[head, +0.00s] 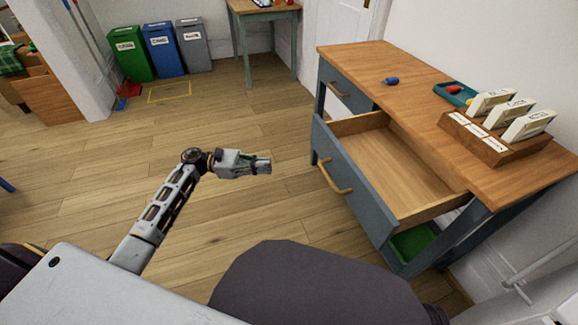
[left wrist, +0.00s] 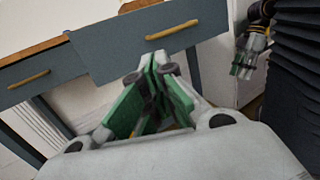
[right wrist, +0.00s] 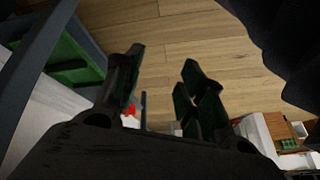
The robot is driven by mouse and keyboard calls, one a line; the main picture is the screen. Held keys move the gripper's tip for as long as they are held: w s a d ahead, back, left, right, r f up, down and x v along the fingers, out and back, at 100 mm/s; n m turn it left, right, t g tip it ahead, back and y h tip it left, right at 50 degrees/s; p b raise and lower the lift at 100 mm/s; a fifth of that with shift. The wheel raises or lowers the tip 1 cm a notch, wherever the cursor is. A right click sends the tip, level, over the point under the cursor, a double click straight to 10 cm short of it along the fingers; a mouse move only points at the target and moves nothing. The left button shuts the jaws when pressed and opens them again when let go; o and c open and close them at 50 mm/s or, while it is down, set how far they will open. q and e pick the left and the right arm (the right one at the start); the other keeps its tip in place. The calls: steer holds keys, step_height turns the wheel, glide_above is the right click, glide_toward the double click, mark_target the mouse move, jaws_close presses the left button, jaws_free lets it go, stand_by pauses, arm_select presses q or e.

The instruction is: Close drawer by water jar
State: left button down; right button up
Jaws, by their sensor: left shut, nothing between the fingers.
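A wide blue-grey drawer (head: 352,185) with a brass handle (head: 336,178) stands pulled far out of the wooden-topped desk (head: 400,62) and is empty inside. Its front also shows in the left wrist view (left wrist: 110,47). A second drawer (head: 338,80) beyond it is shut. My left gripper (head: 265,166) is shut and empty, left of the open drawer's front and apart from it. My right gripper (right wrist: 163,62) is open and empty; it is out of the head view. I see no water jar that I can make out.
On the desk are a small blue item (head: 391,81), a teal tray (head: 440,92) and a wooden card rack (head: 490,138). A green bin (head: 418,243) is under the drawer. Recycling bins (head: 162,52) and a side table (head: 262,9) stand at the back. The floor left of the drawer is clear.

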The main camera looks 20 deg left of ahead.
arm_select(q)
steer(key=f+b+x, duration=0.1)
steer(key=b+x, duration=0.1)
steer(key=x, duration=1.1)
steer(key=shift+d+r, duration=0.45)
steer(key=shift+r, duration=0.1)
arm_select(e)
steer(key=shift+t, duration=0.3)
steer(key=shift+a+f, duration=0.25)
steer(key=shift+f, duration=0.95)
steer(key=shift+a+f, duration=0.25)
steer(key=shift+f, duration=0.9)
steer(key=shift+w+r+y, duration=0.2)
steer(key=shift+r+y, duration=0.05)
steer(key=shift+y, duration=0.05)
